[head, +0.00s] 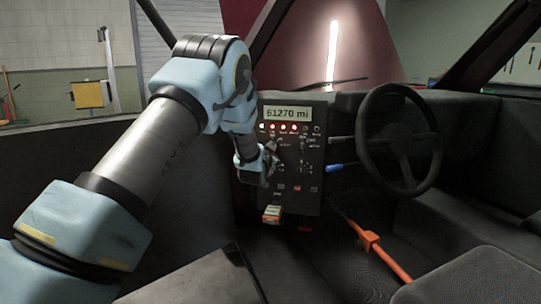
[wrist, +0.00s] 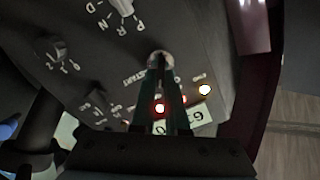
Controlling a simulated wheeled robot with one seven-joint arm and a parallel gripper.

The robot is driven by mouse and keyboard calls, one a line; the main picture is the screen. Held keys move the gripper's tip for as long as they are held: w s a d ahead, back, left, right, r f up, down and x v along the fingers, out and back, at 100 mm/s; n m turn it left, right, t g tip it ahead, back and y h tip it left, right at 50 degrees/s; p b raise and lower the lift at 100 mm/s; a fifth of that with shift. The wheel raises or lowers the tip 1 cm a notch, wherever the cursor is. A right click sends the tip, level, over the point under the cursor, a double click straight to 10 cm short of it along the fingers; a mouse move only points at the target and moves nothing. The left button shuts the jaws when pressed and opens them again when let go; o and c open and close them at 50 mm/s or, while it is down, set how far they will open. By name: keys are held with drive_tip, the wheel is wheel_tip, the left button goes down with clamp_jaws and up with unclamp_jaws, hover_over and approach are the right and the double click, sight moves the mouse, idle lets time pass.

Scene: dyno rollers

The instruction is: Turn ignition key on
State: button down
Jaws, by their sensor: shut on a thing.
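My gripper (head: 270,162) reaches the left part of the black control panel (head: 311,195) in the head view. In the wrist view my gripper (wrist: 162,78) is shut on the ignition key (wrist: 160,58), a small round metallic piece beside the label START. The fingers hide most of the key, so I cannot tell its exact turn. The panel display (head: 289,113) is lit and reads 61270 mi.
A gear selector knob (wrist: 122,7) marked P R N D and another knob (wrist: 52,47) sit near the key. The steering wheel (head: 363,140), a blue-tipped lever (head: 335,168) and an orange-handled lever (head: 370,241) lie right of the panel.

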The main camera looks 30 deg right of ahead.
drive_tip(key=shift+f+m+b, duration=0.1)
drive_tip(key=shift+m+b, duration=0.55)
drive_tip(key=shift+m, duration=0.25)
drive_tip(key=c, duration=0.9)
unclamp_jaws()
drive_tip(key=b+v, duration=0.1)
drive_tip(key=v, duration=0.9)
drive_tip(key=shift+s+a, duration=0.25)
drive_tip(key=shift+s, duration=0.1)
